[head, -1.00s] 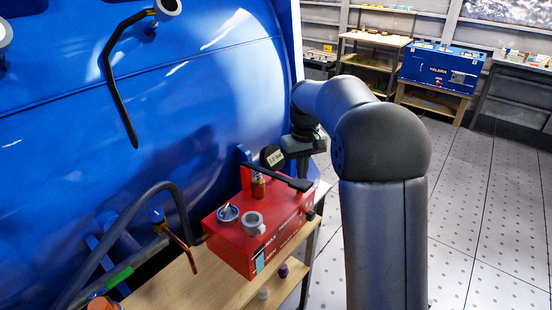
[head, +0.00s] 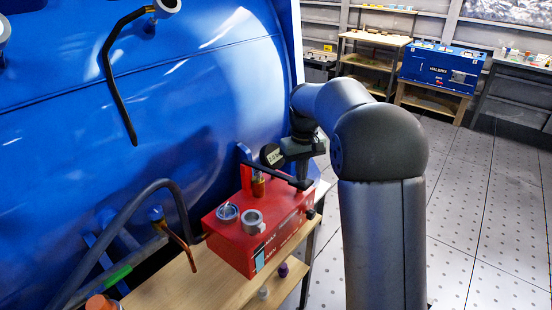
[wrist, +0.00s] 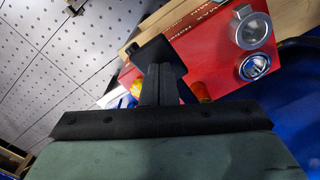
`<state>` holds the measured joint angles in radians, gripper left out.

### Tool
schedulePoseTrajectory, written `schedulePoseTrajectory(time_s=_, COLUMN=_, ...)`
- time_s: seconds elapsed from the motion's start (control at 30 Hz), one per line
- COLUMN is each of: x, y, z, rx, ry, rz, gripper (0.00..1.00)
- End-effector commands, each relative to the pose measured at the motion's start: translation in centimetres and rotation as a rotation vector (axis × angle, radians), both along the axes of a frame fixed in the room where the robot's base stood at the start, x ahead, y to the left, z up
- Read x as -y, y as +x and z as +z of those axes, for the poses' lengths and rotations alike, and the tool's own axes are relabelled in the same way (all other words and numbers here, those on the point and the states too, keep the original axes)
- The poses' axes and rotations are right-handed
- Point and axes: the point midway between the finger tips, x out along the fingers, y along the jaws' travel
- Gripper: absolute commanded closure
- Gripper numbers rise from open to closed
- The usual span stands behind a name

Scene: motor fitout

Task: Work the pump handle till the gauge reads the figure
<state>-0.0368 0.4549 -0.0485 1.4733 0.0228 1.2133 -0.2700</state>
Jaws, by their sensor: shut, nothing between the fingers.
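The red pump (head: 250,232) sits on a wooden bench beside the blue tank. Its black handle (head: 268,172) slopes down to the right, ending in a thicker grip. My gripper (head: 303,178) is shut and empty, pointing down at the grip end, close to it or touching; I cannot tell which. In the wrist view the shut fingers (wrist: 162,82) stand in front of the dark handle grip (wrist: 150,52).
The wooden bench (head: 165,290) has a shelf below with a purple piece (head: 283,270). The blue tank (head: 200,110) rises close behind. Open floor (head: 465,220) lies to the right.

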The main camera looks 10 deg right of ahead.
Motion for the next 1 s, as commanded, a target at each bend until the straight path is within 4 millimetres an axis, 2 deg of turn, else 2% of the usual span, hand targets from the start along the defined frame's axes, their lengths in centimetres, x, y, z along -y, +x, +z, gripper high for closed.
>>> schedulePoseTrajectory(time_s=0.03, x=-0.1, y=0.0, z=-1.0, rx=-0.002, ry=-0.001, rz=0.0, gripper=1.0)
schedulePoseTrajectory(time_s=0.53, x=-0.6, y=0.5, z=-6.5, rx=-0.001, ry=0.001, rz=0.001, gripper=1.0)
schedulePoseTrajectory(time_s=0.77, x=-0.5, y=0.5, z=-5.1, rx=0.001, ry=0.001, rz=0.001, gripper=1.0)
schedulePoseTrajectory(time_s=1.0, x=-0.3, y=0.2, z=-1.7, rx=-0.001, ry=0.001, rz=0.001, gripper=1.0)
